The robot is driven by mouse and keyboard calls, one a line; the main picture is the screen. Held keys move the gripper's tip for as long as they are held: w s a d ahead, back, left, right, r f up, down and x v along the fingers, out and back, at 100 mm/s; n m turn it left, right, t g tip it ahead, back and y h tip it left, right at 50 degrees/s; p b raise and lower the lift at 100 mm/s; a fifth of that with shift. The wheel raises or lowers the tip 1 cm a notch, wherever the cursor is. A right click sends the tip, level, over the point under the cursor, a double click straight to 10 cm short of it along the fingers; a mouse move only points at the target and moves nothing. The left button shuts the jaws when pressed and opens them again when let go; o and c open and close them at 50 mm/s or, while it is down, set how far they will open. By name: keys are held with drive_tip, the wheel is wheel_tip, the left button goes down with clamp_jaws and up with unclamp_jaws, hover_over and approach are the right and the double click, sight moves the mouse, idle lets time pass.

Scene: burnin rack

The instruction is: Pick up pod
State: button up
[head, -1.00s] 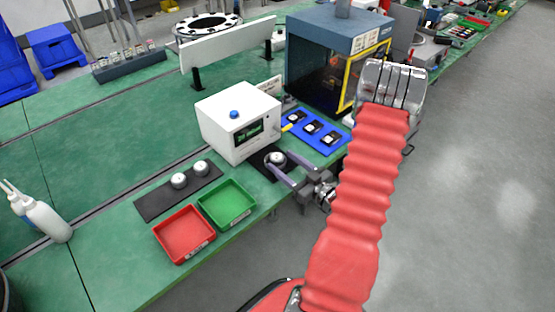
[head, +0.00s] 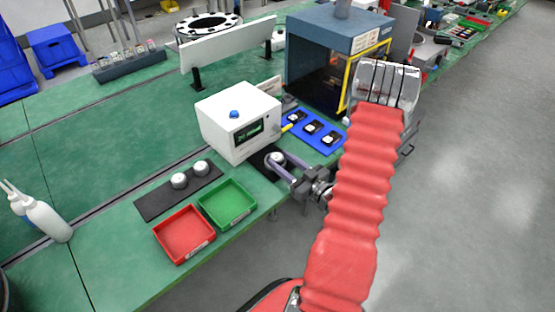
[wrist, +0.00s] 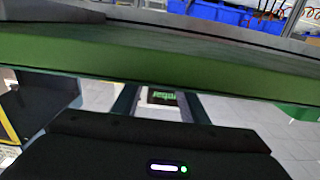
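Several round white pods show in the head view. One pod (head: 276,158) sits on a small black pad in front of the white box with a green-lettered display. Two more pods, one left (head: 179,181) and one right (head: 201,167), sit on a black mat. My gripper (head: 277,163) is low over the bench edge, its two grey fingers apart and pointing at the pod by the white box. The fingertips are beside that pod; contact cannot be told. In the wrist view, the spread fingers (wrist: 161,104) show with a dark green-lettered panel between them; no pod is clear there.
The white box (head: 238,121) stands just behind the pod. A blue tray (head: 316,139) with black-and-white items lies to the right, before a blue cabinet (head: 338,38) with a yellow frame. Red (head: 184,234) and green (head: 227,204) bins stand left of my gripper.

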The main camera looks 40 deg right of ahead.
drive_tip(key=c, duration=0.7)
drive_tip(key=shift+r, duration=0.1)
wheel_tip(320, 180, up, 10)
idle(0.6)
drive_tip(key=shift+s, duration=0.1)
idle(0.8)
